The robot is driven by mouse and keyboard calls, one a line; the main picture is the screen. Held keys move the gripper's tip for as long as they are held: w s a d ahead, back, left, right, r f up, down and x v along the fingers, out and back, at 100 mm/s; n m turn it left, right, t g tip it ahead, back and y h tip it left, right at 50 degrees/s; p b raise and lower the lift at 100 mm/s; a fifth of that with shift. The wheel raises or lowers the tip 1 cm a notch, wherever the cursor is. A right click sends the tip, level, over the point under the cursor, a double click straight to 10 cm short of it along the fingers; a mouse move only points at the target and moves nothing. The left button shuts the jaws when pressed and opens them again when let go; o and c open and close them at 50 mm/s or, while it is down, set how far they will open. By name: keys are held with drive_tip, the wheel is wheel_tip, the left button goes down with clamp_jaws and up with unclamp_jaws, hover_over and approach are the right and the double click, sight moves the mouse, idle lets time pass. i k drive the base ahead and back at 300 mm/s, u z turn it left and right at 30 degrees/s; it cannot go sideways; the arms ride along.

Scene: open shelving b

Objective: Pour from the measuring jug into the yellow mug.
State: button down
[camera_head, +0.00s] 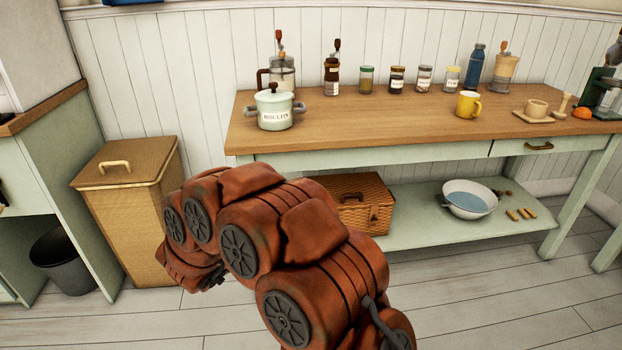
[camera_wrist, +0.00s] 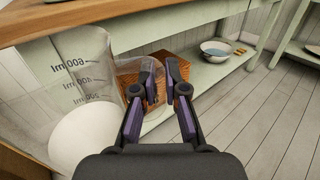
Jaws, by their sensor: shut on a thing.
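The clear measuring jug (camera_wrist: 85,72) fills the left of the wrist view, with dark ml marks seen reversed through its wall. Something white fills its lower part. The jug looks close to upright. My gripper (camera_wrist: 165,85) is shut on the clear jug's handle side; the exact contact is hard to see. The mug is not in the wrist view.
The shelf below holds a wicker basket (camera_head: 362,200) and a white basin (camera_head: 470,213). Bare worktop lies left of the mug.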

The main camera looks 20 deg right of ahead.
sight(468, 102)
drive_tip(key=u, duration=3.05)
drive_tip(key=k, duration=1.45)
drive_tip(key=z, duration=2.3)
